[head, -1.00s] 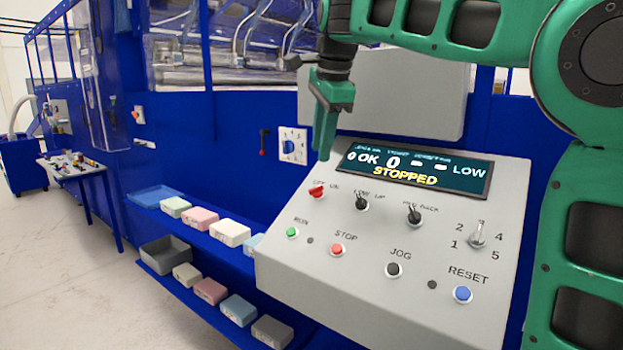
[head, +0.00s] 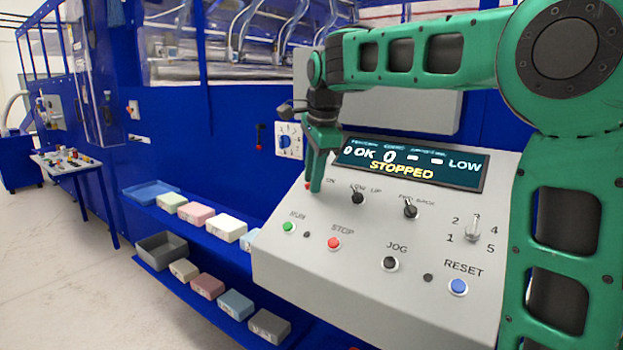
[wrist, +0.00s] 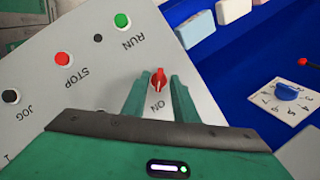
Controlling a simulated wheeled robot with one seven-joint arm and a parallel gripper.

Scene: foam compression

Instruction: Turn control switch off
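The control switch is a red knob (wrist: 158,78) at the upper left of the grey control panel (head: 380,295); in the head view only a bit of its red edge (head: 307,185) shows beside my gripper. My green gripper (head: 314,188) is over the switch. In the wrist view the two fingers (wrist: 157,92) are apart, one on each side of the red knob, with gaps visible. The word ON is printed near the knob. The panel display (head: 410,163) reads STOPPED.
Nearby are the green RUN button (head: 288,226), red STOP button (head: 333,244), and black selector switches (head: 358,197) and (head: 410,209). A blue dial (wrist: 288,92) is on the blue wall. Shelves with foam blocks (head: 227,229) stand left of the panel.

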